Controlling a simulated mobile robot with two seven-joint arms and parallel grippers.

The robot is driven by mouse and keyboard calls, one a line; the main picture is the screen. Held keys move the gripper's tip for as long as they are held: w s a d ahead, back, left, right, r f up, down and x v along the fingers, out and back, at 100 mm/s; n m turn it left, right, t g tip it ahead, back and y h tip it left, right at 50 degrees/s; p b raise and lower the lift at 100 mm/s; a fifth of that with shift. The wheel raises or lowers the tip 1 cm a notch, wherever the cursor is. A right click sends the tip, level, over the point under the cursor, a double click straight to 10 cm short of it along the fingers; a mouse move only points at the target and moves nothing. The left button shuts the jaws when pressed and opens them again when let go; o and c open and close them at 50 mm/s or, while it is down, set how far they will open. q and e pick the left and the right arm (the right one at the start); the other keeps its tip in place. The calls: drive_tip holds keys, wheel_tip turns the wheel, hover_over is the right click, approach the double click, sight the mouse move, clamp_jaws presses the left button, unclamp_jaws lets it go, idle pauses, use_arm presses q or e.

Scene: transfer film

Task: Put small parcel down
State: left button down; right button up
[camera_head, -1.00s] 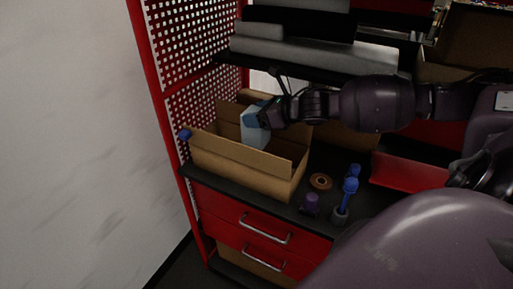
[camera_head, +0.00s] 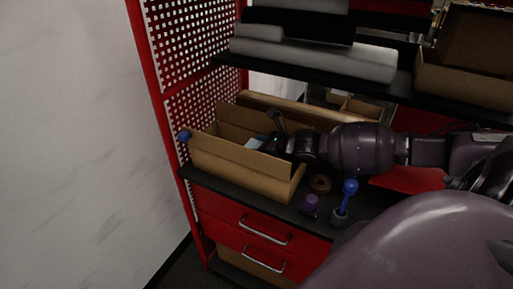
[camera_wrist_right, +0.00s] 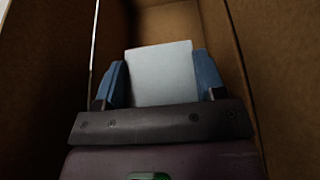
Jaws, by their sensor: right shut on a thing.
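The small parcel (camera_wrist_right: 162,74) is a pale grey-white box. In the right wrist view it sits between the two blue fingers of my right gripper (camera_wrist_right: 163,82), which is shut on it. Brown cardboard walls rise on both sides of it. In the head view only a pale bit of the parcel (camera_head: 255,143) shows inside the open cardboard box (camera_head: 240,170). The right gripper (camera_head: 262,144) reaches down into that box, and its fingertips are mostly hidden by the wall and flap. I cannot tell whether the parcel touches the box floor. My left gripper is not in view.
The box stands on a black shelf top (camera_head: 225,192) over red drawers (camera_head: 262,225). A tape roll (camera_head: 320,183), a purple item (camera_head: 310,204) and a blue-handled tool (camera_head: 348,190) stand right of it. A shelf with grey rolls (camera_head: 315,55) hangs above; a perforated panel (camera_head: 190,40) is at left.

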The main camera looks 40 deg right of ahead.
drive_tip(key=shift+f, duration=0.1)
drive_tip(key=o, duration=1.2)
drive_tip(key=shift+c, duration=0.2)
drive_tip(key=shift+s+r, duration=0.1)
drive_tip(key=shift+r, duration=0.1)
drive_tip(key=v, duration=1.1)
drive_tip(key=shift+s+r+p, duration=0.25)
drive_tip(key=shift+s+p, duration=0.05)
drive_tip(key=shift+p, duration=0.05)
